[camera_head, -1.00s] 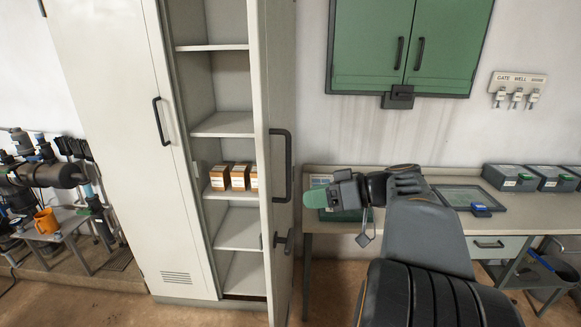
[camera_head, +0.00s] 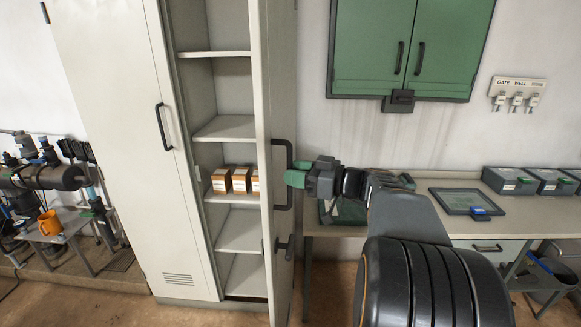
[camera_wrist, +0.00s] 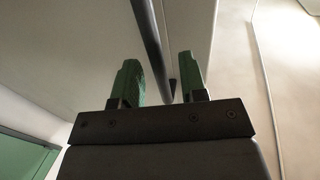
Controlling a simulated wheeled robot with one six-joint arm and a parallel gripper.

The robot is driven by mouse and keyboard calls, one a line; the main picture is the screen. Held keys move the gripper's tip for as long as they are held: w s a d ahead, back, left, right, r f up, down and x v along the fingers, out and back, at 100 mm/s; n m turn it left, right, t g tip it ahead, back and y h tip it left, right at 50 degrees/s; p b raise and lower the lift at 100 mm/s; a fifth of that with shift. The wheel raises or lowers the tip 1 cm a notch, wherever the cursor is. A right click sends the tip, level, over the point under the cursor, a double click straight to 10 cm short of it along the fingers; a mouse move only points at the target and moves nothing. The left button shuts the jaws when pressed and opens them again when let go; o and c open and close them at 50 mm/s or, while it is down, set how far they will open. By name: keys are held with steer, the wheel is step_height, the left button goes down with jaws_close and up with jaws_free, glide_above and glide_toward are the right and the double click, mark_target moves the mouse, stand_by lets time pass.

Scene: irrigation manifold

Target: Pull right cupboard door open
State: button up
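The right cupboard door (camera_head: 280,80) is pale grey and stands swung open, its panel seen nearly edge-on in the head view. Its dark bar handle (camera_head: 289,152) is upright on the door's right face. My gripper (camera_head: 297,174), with green fingers, is at the handle's middle height. In the wrist view, the handle bar (camera_wrist: 150,40) runs between my two spread fingers (camera_wrist: 160,64), with a gap showing on its right side. Whether either finger touches the bar cannot be told. A smaller dark latch (camera_head: 284,245) is below the handle.
The left cupboard door (camera_head: 110,130) is closed. Inside the cupboard are shelves (camera_head: 226,128) with small orange-brown boxes (camera_head: 240,181). A workbench (camera_head: 330,230) stands right of the door, below a green wall cabinet (camera_head: 400,50). Open floor lies in front of the cupboard.

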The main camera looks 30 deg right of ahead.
steer(key=shift+x, duration=0.95)
jaws_close()
steer(key=shift+f, duration=0.1)
